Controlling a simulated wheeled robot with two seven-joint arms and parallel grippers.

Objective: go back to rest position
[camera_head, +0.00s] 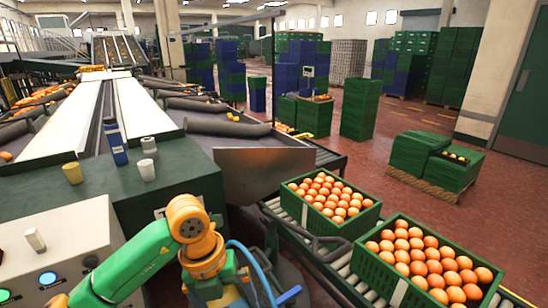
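In the head view, an arm with a green link and orange-yellow joints comes in from the lower left. It bends downward near the bottom edge, and no gripper fingers can be made out on it. No right arm or right gripper can be made out. A green crate (298,206) full of oranges stands on the roller conveyor right of the arm. A second green crate (372,268) full of oranges stands nearer, at the lower right. The arm is apart from both crates in the picture.
A grey control box (70,245) with lit buttons is at the lower left. Small cups, one yellow (73,173), stand on the green machine top (115,200). A metal chute (262,172) lies behind the arm. Stacked green crates (360,108) stand farther back. Red floor (500,215) is open at right.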

